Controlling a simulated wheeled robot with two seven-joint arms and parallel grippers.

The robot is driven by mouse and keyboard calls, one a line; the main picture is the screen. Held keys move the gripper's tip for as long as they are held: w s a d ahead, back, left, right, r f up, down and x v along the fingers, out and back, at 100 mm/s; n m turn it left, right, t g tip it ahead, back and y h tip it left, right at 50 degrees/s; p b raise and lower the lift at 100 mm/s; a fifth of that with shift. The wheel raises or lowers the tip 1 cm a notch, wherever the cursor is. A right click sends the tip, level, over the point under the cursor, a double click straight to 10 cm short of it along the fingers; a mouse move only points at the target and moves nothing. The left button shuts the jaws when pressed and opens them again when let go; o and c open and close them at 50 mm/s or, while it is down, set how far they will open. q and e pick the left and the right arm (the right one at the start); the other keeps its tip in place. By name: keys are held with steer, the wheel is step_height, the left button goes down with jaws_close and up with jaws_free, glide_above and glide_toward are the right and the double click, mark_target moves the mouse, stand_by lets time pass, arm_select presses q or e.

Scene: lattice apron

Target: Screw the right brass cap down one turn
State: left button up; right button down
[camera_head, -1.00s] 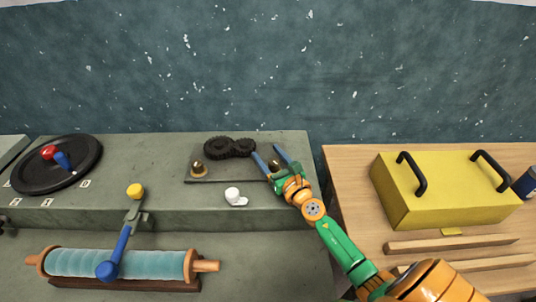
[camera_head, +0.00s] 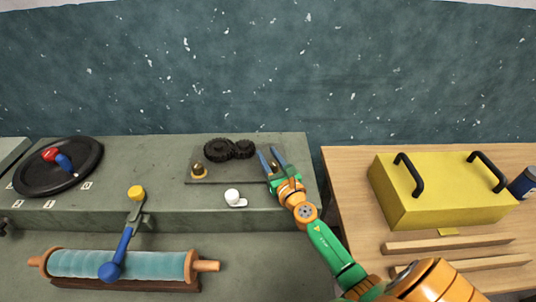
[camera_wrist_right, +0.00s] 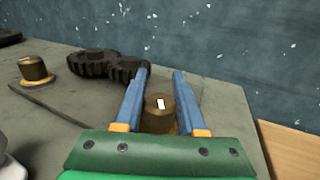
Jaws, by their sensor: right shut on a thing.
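The right brass cap (camera_wrist_right: 160,112) is a short brass cylinder with a white mark. In the right wrist view it stands between the blue fingers of my right gripper (camera_wrist_right: 160,74). In the head view my right gripper (camera_head: 267,151) reaches the right end of a dark plate (camera_head: 228,179) and mostly hides this cap. The gripper is shut on the cap. The left brass cap (camera_head: 198,170) stands on the plate's left end, and also shows in the wrist view (camera_wrist_right: 33,70). My left gripper is not in view.
Two dark meshed gears (camera_head: 230,150) lie behind the caps. A white knob (camera_head: 234,197) is in front of the plate. A yellow box (camera_head: 440,185) with black handles stands on the wooden table at right. A black disc (camera_head: 85,175) is far left.

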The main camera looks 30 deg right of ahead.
steer(key=shift+d+r+m+g+h+p, duration=0.15)
steer(key=shift+m+g+h+p, duration=0.2)
steer(key=shift+m+h, duration=0.5)
steer(key=h, duration=0.1)
steer(key=m+h, duration=0.1)
steer(key=shift+s+d+g+h, duration=0.1)
steer(key=shift+d+g+h, duration=0.1)
steer(key=shift+g+h, duration=0.15)
steer(key=shift+s+d+m+g+h, duration=0.15)
steer(key=shift+m+g+h, duration=0.45)
steer(key=shift+m+h, duration=0.35)
steer(key=shift+s+d+m+g+h+b, duration=0.15)
steer(key=shift+m+g+h+b, duration=0.1)
steer(key=shift+m+g+h, duration=0.35)
steer(key=shift+w+d+m+g+h+b, duration=0.1)
steer(key=shift+m+g+h+b, duration=0.25)
steer(key=shift+h, duration=0.4)
steer(key=shift+s, duration=0.1)
steer(key=shift+c, duration=2.4)
jaws_free()
